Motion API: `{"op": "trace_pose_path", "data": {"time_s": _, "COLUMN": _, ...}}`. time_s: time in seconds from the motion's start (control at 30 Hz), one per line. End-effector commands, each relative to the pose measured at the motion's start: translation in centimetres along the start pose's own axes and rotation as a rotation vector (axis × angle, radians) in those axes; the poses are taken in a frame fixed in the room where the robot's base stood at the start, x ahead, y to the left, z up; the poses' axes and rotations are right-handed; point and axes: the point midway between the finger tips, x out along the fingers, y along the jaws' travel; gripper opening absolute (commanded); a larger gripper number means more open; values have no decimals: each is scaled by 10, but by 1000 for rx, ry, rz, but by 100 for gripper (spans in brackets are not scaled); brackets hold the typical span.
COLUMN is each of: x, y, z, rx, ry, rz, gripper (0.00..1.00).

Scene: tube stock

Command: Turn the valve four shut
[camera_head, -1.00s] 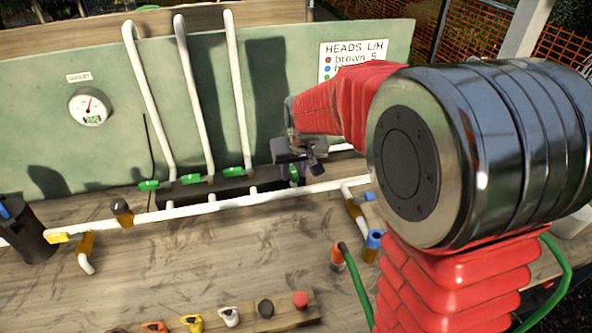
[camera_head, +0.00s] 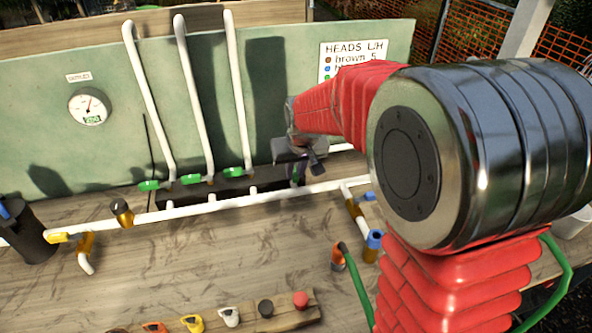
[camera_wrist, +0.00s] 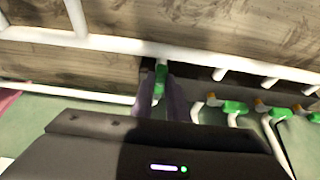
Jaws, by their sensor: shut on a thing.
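The held valve's green handle (camera_wrist: 160,78) sits between my gripper's two dark fingers (camera_wrist: 161,92) in the wrist view. It stands up and down in that picture, while the other green handles (camera_wrist: 232,107) lie more sideways. In the head view my gripper (camera_head: 297,174) is at the right end of the dark valve block (camera_head: 225,189), shut on this handle (camera_head: 294,175). The handle is mostly hidden there by my gripper. Three other green-handled valves (camera_head: 191,178) stand in a row to its left, each under a white riser. No number is readable on the valves.
A white pipe (camera_head: 262,196) runs along the bench in front of the block. A green board (camera_head: 270,60) with a gauge (camera_head: 90,106) and a sign (camera_head: 352,58) stands behind. Colored knobs (camera_head: 228,317) and a green hose (camera_head: 358,285) are nearer me.

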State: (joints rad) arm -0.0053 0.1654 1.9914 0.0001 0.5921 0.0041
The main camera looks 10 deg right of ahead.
Motion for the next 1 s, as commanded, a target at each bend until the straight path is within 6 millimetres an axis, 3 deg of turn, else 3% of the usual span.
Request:
{"op": "trace_pose_path", "data": {"time_s": 0.47, "x": 0, "y": -5, "z": 0, "rx": 65, "ry": 1, "rz": 30, "gripper": 0}}
{"op": "trace_pose_path", "data": {"time_s": 1.0, "x": 1, "y": -21, "z": -4, "rx": 302, "ry": 1, "rz": 128, "gripper": 0}}
